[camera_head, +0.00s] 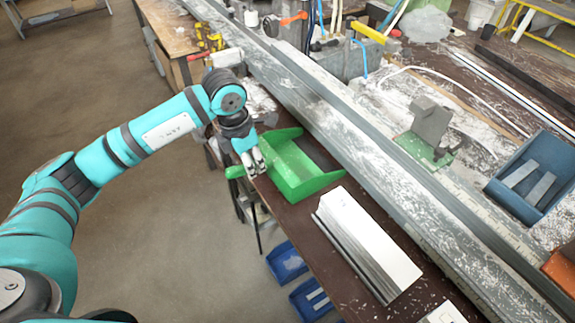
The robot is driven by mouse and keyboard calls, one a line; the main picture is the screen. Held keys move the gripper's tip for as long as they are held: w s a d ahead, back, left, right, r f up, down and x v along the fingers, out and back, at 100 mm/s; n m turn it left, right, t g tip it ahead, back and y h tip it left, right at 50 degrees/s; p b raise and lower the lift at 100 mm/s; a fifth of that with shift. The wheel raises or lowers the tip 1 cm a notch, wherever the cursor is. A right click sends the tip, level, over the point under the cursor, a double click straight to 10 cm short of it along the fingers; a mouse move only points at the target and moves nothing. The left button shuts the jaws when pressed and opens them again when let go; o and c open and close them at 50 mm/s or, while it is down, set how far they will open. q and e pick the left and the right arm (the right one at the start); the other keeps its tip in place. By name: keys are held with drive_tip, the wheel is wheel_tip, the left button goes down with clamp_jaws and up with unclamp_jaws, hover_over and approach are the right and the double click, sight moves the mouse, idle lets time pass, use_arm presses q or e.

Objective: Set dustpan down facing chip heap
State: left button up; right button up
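The green dustpan (306,184) is on or just above the brown bench top, beside the long grey metal profile. Its handle (235,172) points left past the bench edge, and its open side faces right toward the profile. My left gripper (254,170) is at the handle, with its fingers close together around it; it appears shut on it. The fingers partly hide the handle. I cannot tell whether the pan's underside touches the bench. Pale chips are scattered on the bench and profile; I cannot single out one clear chip heap. My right gripper is not in view.
A white block (369,241) lies on the bench just in front of the dustpan. The long profile (345,135) runs along its right. A blue tray (533,178) with grey bars is at the right. Blue bins (287,261) sit below the bench edge.

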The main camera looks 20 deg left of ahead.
use_arm(q)
clamp_jaws()
drive_tip(key=shift+r, duration=0.1)
wheel_tip(320, 180, up, 12)
drive_tip(key=p, duration=0.6)
drive_tip(key=shift+p, duration=0.35)
drive_tip(key=shift+w, duration=0.1)
